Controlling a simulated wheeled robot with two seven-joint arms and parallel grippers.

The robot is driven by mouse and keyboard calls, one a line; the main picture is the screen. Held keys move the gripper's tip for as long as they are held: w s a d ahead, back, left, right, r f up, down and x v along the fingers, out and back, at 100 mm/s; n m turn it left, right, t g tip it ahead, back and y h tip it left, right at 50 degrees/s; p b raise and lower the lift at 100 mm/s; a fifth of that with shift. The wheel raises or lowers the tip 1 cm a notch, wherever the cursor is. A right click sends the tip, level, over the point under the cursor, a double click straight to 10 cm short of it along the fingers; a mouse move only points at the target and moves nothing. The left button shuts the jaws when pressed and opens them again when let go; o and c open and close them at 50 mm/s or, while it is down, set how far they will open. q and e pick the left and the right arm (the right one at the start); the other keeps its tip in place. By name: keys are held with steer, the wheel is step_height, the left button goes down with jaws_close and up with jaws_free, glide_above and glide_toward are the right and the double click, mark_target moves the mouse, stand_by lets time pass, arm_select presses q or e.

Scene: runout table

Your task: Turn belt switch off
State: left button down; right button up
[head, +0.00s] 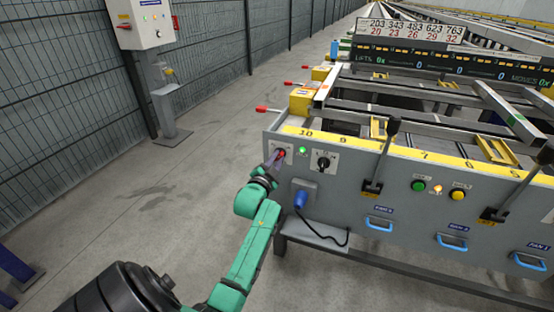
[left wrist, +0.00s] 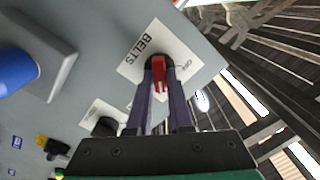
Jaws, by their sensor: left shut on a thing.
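The belt switch is a red lever (left wrist: 158,72) on a round black base, on a white plate (left wrist: 135,62) marked BELTS, with what looks like OFF at its right edge in the left wrist view. In the head view its plate sits at the left end of the grey panel (head: 287,146). My left gripper (left wrist: 157,85) is shut on the red lever, one dark finger on each side. In the head view the gripper (head: 268,168) reaches up to the switch and partly covers it. My right gripper is not in view.
A lit green lamp (head: 303,150) and a black rotary knob (head: 323,162) are close right of the switch. A blue plug (head: 300,199) with a cable is below. Black levers (head: 382,157) stick up further right.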

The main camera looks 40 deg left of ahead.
arm_select(q)
steer(key=shift+r+n+p, duration=0.1)
steer(key=shift+n+p, duration=0.2)
steer(key=shift+s+a+n+p, duration=0.15)
steer(key=shift+n+p, duration=1.9)
steer(key=shift+n, duration=2.2)
steer(key=shift+w+a+n+p, duration=0.1)
steer(key=shift+n+p, duration=1.95)
steer(key=shift+n, duration=2.2)
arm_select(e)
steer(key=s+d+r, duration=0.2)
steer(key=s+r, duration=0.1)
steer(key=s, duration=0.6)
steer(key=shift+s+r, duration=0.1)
arm_select(q)
steer(key=c, duration=0.8)
jaws_free()
steer(key=shift+s, duration=0.15)
